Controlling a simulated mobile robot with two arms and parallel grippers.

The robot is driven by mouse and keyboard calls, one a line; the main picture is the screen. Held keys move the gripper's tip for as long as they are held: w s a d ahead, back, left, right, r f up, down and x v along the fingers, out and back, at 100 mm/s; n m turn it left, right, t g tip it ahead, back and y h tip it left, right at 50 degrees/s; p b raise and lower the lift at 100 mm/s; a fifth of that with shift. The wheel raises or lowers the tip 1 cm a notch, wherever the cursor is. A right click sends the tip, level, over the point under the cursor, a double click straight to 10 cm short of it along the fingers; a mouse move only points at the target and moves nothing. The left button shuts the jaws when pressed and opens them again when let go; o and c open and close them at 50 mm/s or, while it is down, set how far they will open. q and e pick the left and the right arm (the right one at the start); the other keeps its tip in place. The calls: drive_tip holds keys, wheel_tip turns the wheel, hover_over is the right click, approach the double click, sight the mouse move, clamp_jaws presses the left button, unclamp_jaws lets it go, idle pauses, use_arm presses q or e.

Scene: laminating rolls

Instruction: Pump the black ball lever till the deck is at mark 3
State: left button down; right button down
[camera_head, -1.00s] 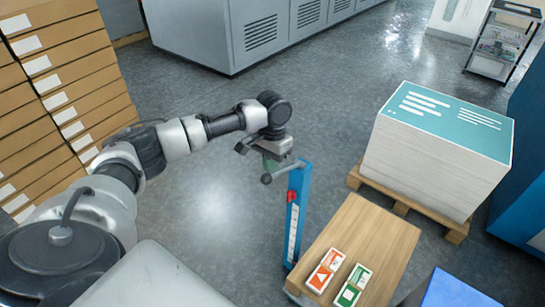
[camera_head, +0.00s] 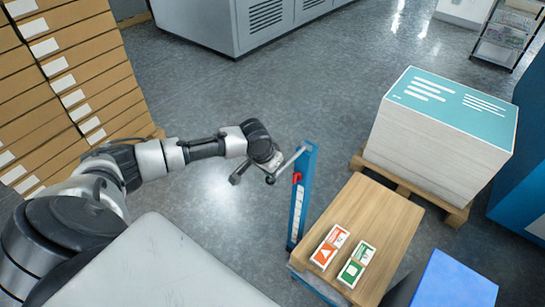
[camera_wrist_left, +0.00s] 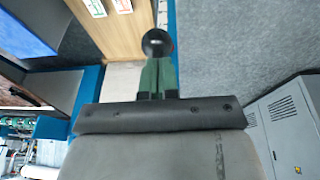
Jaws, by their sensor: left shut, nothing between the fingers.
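The black ball (camera_head: 270,179) sits at the end of a grey lever (camera_head: 288,164) that slopes down to the left from the top of the blue post (camera_head: 310,165). A red pointer (camera_head: 297,178) shows near the upper end of the pale scale (camera_head: 297,208); the mark numbers are too small to read. The wooden deck (camera_head: 385,225) is right of the post. My left gripper (camera_wrist_left: 157,75) is shut and empty, with the ball (camera_wrist_left: 157,43) just beyond its green fingertips in the left wrist view. Contact is unclear. My right gripper is not in view.
Two small boxes, orange (camera_head: 329,248) and green (camera_head: 356,264), lie on the deck. A paper stack (camera_head: 435,140) on a pallet (camera_head: 459,214) stands behind it. A blue block (camera_head: 455,282) is at front right. Cartons (camera_head: 70,75) are stacked left; the floor between is clear.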

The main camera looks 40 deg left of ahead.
use_arm(q)
drive_tip(key=shift+s+f, duration=0.15)
drive_tip(key=shift+f, duration=1.1)
drive_tip(key=shift+s+f, duration=0.1)
drive_tip(key=shift+f, duration=0.05)
drive_tip(key=shift+s+f, duration=0.1)
drive_tip(key=shift+d, duration=0.1)
drive_tip(key=shift+t, duration=0.3)
drive_tip(key=r+p, duration=0.1)
drive_tip(key=r, duration=0.1)
drive_tip(key=w+r+p, duration=0.1)
drive_tip(key=r, duration=0.1)
drive_tip(key=a+r+p, duration=0.1)
drive_tip(key=r+p, duration=0.1)
drive_tip(key=shift+w, duration=0.25)
drive_tip(key=v, duration=0.8)
drive_tip(key=shift+s+b, duration=0.2)
drive_tip(key=shift+b, duration=0.25)
